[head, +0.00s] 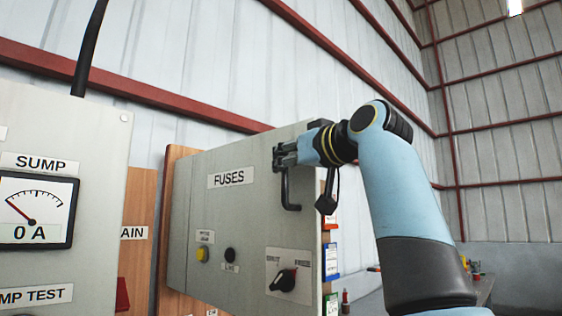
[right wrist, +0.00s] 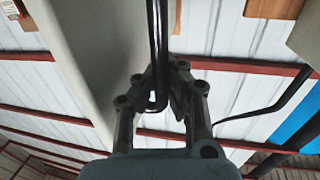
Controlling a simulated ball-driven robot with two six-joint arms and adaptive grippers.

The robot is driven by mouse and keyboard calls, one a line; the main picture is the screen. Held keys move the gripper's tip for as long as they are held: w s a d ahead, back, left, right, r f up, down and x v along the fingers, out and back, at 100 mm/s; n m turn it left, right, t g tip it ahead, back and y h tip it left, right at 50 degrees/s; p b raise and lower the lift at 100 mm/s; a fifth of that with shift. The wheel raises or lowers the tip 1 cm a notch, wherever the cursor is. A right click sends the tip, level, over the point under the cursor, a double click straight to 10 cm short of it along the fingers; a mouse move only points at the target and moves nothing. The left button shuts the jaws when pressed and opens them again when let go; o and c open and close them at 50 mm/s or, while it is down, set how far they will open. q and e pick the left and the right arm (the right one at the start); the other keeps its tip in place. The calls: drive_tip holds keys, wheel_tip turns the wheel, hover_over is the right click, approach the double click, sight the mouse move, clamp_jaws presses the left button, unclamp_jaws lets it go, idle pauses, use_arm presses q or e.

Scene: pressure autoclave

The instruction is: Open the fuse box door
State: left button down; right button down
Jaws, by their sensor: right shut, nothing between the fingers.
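The fuse box door (head: 235,225) is a grey panel labelled FUSES, facing me in the head view. Its black bar handle (head: 290,197) is near the upper right edge. My right gripper (head: 281,157) reaches in from the right at the handle's upper end. It is shut with nothing gripped. In the right wrist view the handle (right wrist: 157,35) runs down in front of the fingertips (right wrist: 164,72), against the grey door (right wrist: 85,60); whether they touch is unclear. I cannot tell whether the door stands ajar. My left gripper is not in view.
A black rotary switch (head: 285,281) and two small buttons sit low on the door. A SUMP meter panel (head: 103,135) stands at the left. Coloured tags (head: 331,262) show beside the box's right edge. A bench (head: 480,288) lies behind my right arm.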

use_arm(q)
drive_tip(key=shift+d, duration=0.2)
use_arm(e)
drive_tip(key=shift+d+f, duration=0.1)
drive_tip(key=shift+f, duration=0.1)
drive_tip(key=c, duration=1.7)
unclamp_jaws()
drive_tip(key=shift+s+d+r, duration=0.1)
drive_tip(key=shift+s+d, duration=0.15)
drive_tip(key=shift+d, duration=0.05)
drive_tip(key=shift+o, duration=1.2)
drive_tip(key=shift+s+d+r, duration=0.1)
drive_tip(key=shift+o, duration=0.6)
drive_tip(key=shift+w+a, duration=0.2)
drive_tip(key=shift+a, duration=0.1)
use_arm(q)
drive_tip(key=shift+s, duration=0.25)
use_arm(e)
drive_tip(key=v, duration=1.2)
